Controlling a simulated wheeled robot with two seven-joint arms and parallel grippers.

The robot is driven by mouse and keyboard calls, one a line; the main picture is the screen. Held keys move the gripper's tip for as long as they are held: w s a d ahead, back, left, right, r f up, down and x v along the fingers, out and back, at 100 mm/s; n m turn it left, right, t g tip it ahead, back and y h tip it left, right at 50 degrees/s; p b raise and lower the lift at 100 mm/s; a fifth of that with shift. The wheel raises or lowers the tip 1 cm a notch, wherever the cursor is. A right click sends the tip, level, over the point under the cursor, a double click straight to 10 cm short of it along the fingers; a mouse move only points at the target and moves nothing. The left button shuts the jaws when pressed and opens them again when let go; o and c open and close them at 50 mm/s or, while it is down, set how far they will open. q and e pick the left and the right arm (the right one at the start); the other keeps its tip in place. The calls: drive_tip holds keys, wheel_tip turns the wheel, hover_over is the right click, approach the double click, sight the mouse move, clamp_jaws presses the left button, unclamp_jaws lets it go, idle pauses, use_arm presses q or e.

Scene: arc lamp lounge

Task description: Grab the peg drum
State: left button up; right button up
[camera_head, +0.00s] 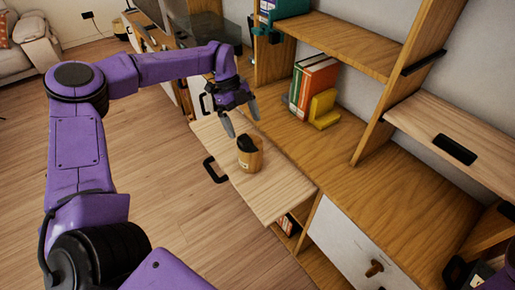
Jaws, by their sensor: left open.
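A tan cylinder with a dark top and a small pale label, which I take to be the peg drum (250,158), stands upright on a pale wooden pulled-out panel (278,190). My left gripper (240,117) is open and empty, just above and behind the drum in the picture. Its fingers point down and appear apart from the drum. My right gripper cannot be made out.
Books (313,88) and a yellow bookend (323,108) stand on the shelf behind the panel. Shelf uprights and a pale upper board (455,135) fill the right. A black handle (213,170) juts from the panel's left edge. Open floor (190,215) lies left.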

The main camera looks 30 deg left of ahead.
sight(250, 143)
use_arm(q)
drive_tip(key=x, duration=0.2)
drive_tip(key=p+x, duration=0.1)
drive_tip(key=x, duration=0.2)
drive_tip(key=p+x, duration=0.1)
drive_tip(key=x, duration=0.1)
drive_tip(key=shift+s+d+f, duration=0.15)
drive_tip(key=shift+s+d, duration=0.3)
drive_tip(key=c, duration=1.6)
